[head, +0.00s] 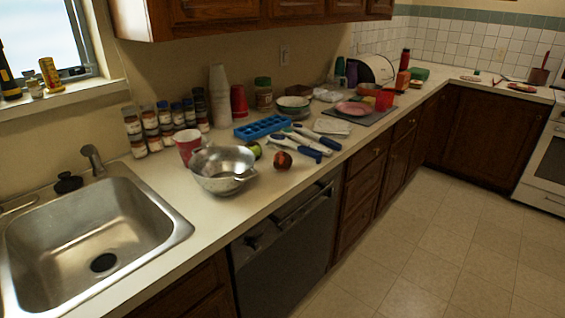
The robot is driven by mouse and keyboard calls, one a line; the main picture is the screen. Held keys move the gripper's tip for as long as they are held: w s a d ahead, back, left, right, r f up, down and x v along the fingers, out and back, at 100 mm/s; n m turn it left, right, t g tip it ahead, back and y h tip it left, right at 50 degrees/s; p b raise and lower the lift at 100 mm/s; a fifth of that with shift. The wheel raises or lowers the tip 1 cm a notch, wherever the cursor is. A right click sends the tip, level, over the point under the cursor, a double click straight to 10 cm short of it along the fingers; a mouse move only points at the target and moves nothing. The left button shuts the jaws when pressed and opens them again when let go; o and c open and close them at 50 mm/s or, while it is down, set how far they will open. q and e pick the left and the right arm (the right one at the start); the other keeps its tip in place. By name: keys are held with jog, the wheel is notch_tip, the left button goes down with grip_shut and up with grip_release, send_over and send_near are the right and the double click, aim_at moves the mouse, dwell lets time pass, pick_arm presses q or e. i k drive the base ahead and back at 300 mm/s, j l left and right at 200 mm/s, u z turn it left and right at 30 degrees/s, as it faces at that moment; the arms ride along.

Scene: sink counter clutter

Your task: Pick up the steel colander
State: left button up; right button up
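The steel colander (222,169) stands on the counter to the right of the sink, near the counter's front edge. It looks like a shiny metal bowl with a handle or loop on its right side. A red and white cup (187,147) stands close behind it on the left. A green fruit (255,148) and a dark red fruit (283,160) lie to its right. Neither of my grippers shows in the head view.
The steel sink (90,235) is on the left with a faucet (93,157). Spice jars (151,128) stand against the wall. A blue tray (262,127) and several blue-and-white utensils (305,143) lie to the right. Bare counter lies in front of the colander.

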aim_at(222, 171)
jog(key=j+z, duration=0.25)
jog(key=z, duration=0.15)
jog(key=k+j+z, duration=0.1)
jog(key=z, duration=0.25)
jog(key=j, duration=0.1)
